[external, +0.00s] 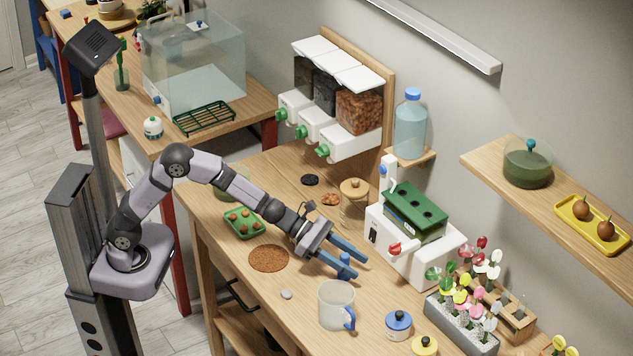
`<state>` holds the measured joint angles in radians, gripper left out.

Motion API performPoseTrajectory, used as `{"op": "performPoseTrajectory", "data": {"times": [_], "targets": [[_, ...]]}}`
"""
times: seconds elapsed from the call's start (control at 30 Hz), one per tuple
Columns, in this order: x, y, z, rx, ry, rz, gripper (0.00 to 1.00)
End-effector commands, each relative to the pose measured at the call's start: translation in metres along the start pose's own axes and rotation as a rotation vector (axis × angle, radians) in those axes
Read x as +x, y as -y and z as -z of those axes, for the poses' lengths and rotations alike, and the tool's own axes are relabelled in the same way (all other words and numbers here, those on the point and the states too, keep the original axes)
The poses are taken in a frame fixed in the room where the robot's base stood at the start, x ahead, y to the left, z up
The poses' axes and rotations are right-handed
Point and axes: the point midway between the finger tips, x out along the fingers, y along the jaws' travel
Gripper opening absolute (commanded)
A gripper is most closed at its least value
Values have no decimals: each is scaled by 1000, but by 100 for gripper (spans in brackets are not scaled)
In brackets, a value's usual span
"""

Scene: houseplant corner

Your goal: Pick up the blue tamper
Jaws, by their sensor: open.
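The blue tamper (345,268) stands on the wooden table, a small upright piece with a rounded top. My gripper (352,266) is open, with its two blue fingers reaching down and to the right. The tamper shows between the fingertips in this view. I cannot tell whether either finger touches it. The lower finger hides part of its base.
A clear mug (336,308) with a blue handle stands just in front of the tamper. A blue-lidded jar (398,325) is to the right. A white machine with a green top (416,212) stands behind. A brown round patch (268,258) lies to the left.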

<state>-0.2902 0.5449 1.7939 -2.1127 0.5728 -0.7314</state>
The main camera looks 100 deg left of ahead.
Motion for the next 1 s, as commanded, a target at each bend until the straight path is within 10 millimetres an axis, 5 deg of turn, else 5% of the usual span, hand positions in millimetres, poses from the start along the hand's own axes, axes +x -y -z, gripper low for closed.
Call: {"op": "performPoseTrajectory", "data": {"times": [0.47,0.63,1.0], "targets": [[17,0,0,1,0,-1,42],[16,0,0,1,0,-1,2],[15,0,-3,1,1,0,0]]}}
